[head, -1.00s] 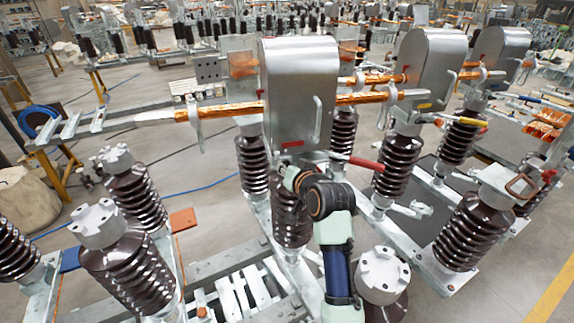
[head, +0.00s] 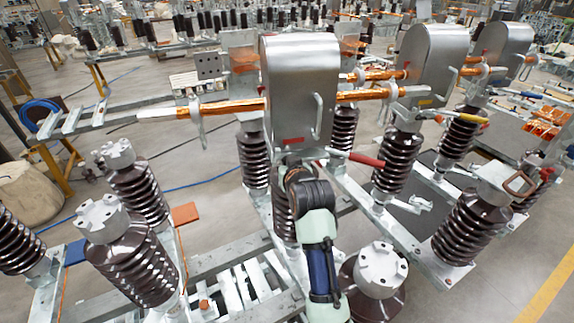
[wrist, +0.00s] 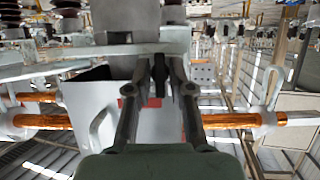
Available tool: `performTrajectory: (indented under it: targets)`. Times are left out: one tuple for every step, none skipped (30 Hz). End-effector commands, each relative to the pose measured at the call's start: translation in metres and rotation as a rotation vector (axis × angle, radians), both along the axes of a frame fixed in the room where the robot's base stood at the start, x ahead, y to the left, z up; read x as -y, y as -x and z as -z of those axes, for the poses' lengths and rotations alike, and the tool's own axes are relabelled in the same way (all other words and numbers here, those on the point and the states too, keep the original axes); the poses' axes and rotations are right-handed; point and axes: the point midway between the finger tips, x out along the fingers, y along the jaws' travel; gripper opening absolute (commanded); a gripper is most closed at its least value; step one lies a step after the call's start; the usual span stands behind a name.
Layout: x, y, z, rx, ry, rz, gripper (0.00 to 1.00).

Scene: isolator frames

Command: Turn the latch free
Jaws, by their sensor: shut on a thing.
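A grey metal housing with a rounded top (head: 300,90) stands across a copper bar, with a red mark (head: 292,141) at its lower edge. In the wrist view its face (wrist: 160,128) fills the middle, upside down. My gripper (wrist: 160,75) is at the housing's lower edge, its two fingers close together around a narrow dark piece (wrist: 158,88). This piece appears to be the latch; its full shape and turn are hidden. In the head view my wrist hides the fingertips and the piece.
A red-handled lever (head: 357,158) sticks out just right of my wrist. Brown ribbed insulators (head: 253,160) stand close around the arm. A pale handle (head: 317,115) is on the housing face. Copper bars (head: 232,106) run to both sides.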

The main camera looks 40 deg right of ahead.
Motion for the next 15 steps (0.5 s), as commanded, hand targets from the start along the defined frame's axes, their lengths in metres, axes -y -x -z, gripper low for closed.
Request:
performTrajectory:
  targets:
    - [-0.0003,-0.0001,0.0005,-0.001,0.000,0.000,0.00]
    - [-0.0003,-0.0001,0.0006,-0.001,0.000,0.000,0.00]
    - [-0.0003,-0.0001,0.0006,-0.001,-0.001,-0.001,0.00]
    - [-0.0002,-0.0001,0.0006,-0.001,-0.001,-0.001,0.00]
    - [-0.0003,-0.0001,0.0007,-0.002,-0.001,-0.001,0.00]
    - [-0.0002,0.0000,0.0007,-0.002,-0.001,-0.001,0.00]
    - [-0.0002,-0.0001,0.0008,-0.002,-0.001,-0.001,0.00]
    - [-0.0002,-0.0001,0.0008,-0.002,-0.001,-0.001,0.26]
    - [-0.0002,-0.0001,0.0009,-0.002,-0.001,-0.001,0.33]
    - [-0.0002,0.0000,0.0007,-0.002,-0.001,-0.001,0.38]
    - [-0.0002,0.0000,0.0007,-0.002,-0.001,-0.001,0.43]
    - [-0.0002,-0.0001,0.0006,-0.002,-0.001,-0.001,0.44]
    - [-0.0001,0.0000,0.0006,-0.001,-0.002,-0.001,0.44]
    - [-0.0001,0.0000,0.0006,-0.001,-0.002,0.000,0.44]
    - [-0.0001,0.0000,0.0005,0.000,-0.001,0.000,0.44]
